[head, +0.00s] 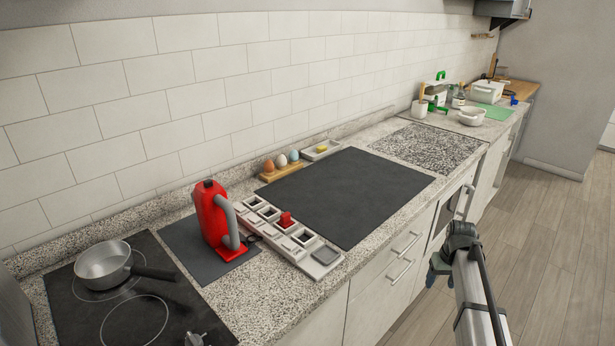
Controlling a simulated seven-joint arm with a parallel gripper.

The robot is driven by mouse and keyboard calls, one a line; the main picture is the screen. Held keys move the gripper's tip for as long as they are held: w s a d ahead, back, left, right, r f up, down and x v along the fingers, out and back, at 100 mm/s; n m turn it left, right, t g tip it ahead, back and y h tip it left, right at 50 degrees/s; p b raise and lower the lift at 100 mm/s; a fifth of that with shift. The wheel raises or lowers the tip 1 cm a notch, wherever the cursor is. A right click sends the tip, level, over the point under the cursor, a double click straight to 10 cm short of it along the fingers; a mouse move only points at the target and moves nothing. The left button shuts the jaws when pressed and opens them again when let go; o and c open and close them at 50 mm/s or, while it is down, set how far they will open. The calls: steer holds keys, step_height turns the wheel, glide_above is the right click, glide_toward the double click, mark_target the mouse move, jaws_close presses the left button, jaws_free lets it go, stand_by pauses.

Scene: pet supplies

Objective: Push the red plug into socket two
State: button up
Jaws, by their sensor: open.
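The red plug (286,219) is a small red block on the pale strip (322,264) of square sockets on the counter. It sits around the middle of the strip, and I cannot tell whether it is seated in a socket or only resting on top. Several dark square openings show along the strip. Any socket numbers are too small to read, so I cannot tell which is socket two. My gripper (438,268) is at the right, in front of the drawer fronts and well away from the plug. It is small and partly hidden by my arm; it is open and nothing shows in it.
A red jug-shaped object (208,217) with a grey handle stands just left of the strip. A pan (103,264) is on the hob at left. A wooden egg holder (283,172) and a small tray (321,151) stand behind the clear dark mat (345,195).

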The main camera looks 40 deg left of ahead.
steer(key=w+a+r+n+t+y, duration=0.1)
steer(key=a+r+n, duration=0.1)
steer(key=a+r, duration=1.15)
steer(key=n+g, duration=0.2)
steer(key=n, duration=0.6)
glide_toward(285, 214)
steer(key=f, duration=0.3)
steer(key=a+f, duration=0.1)
steer(key=f, duration=0.5)
steer(key=shift+s+a+f, duration=0.1)
steer(key=shift+a+f, duration=0.05)
steer(key=shift+f, duration=0.15)
steer(key=c, duration=1.1)
steer(key=o, duration=1.1)
